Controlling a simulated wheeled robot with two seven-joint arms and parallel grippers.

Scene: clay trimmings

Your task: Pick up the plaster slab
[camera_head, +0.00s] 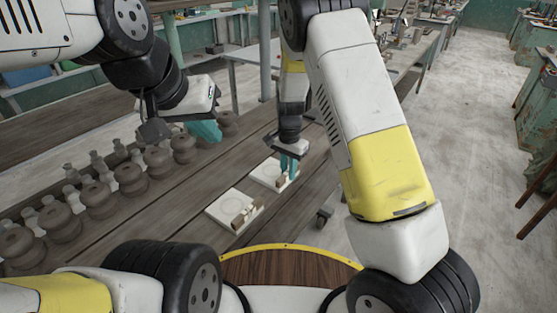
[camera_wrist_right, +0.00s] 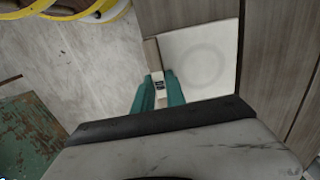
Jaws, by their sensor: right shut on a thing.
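Two square whitish plaster slabs show in the head view. The nearer slab (camera_head: 226,205) lies on the wooden table and has small brown blocks along its right side. The farther slab (camera_head: 266,172) is at my right gripper (camera_head: 289,168). In the right wrist view this slab (camera_wrist_right: 205,58) shows a faint round mark and a brown-and-white grip piece (camera_wrist_right: 152,55) on its left edge. My right gripper's teal fingers (camera_wrist_right: 157,92) are shut on that piece. Whether the slab is clear of the table I cannot tell. My left gripper (camera_head: 206,131) hangs over the pots; its finger gap is unclear.
Rows of brown clay pots (camera_head: 101,199) stand on the wooden table (camera_head: 185,215) at the left. A metal-legged table (camera_head: 240,53) stands behind. Open concrete floor (camera_head: 465,130) lies at the right, with green-sided benches (camera_head: 540,85) beyond it.

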